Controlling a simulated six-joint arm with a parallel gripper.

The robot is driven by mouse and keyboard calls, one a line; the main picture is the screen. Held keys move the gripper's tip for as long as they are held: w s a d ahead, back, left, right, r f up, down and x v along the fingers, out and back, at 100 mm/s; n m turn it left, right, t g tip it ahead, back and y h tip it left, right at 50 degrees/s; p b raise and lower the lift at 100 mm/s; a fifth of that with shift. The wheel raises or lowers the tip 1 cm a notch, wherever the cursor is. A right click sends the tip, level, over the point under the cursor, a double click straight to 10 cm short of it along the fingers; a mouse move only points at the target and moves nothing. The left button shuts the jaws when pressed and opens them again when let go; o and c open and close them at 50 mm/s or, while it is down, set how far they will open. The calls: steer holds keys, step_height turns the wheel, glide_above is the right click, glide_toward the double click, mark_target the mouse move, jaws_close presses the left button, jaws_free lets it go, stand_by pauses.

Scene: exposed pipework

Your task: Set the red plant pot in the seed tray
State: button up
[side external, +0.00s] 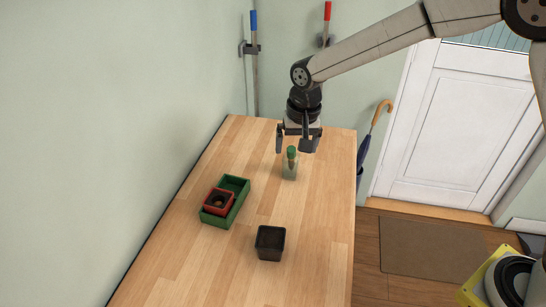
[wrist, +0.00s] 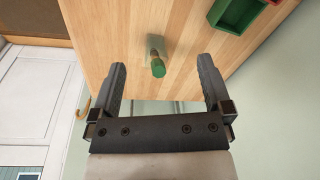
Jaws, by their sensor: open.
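The red plant pot (side external: 218,202) sits inside the green seed tray (side external: 238,189), toward its near left end, and looks upright with something dark inside. My gripper (side external: 297,150) is open and empty, above the far part of the table, apart from the pot and tray. In the wrist view my gripper (wrist: 162,78) points toward the table, with its fingers spread. The wrist view shows part of the seed tray (wrist: 236,28) at the top right and only a sliver of the red pot (wrist: 275,2) at the top edge.
A bottle with a green cap (side external: 290,163) stands just below my gripper; its cap (wrist: 158,68) shows between the fingers in the wrist view. A black pot (side external: 270,243) stands at the near side of the wooden table (side external: 325,215). The table's right side is clear.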

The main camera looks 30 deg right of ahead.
steer(key=s+d+f+n, duration=0.1)
steer(key=s+d+n, duration=0.1)
steer(key=s+d, duration=0.4)
steer(key=s+d+f+n+t, duration=0.1)
steer(key=s+d, duration=0.5)
steer(key=s, duration=0.7)
steer(key=shift+s+f+n, duration=0.4)
steer(key=shift+f+n, duration=0.2)
steer(key=shift+n, duration=0.4)
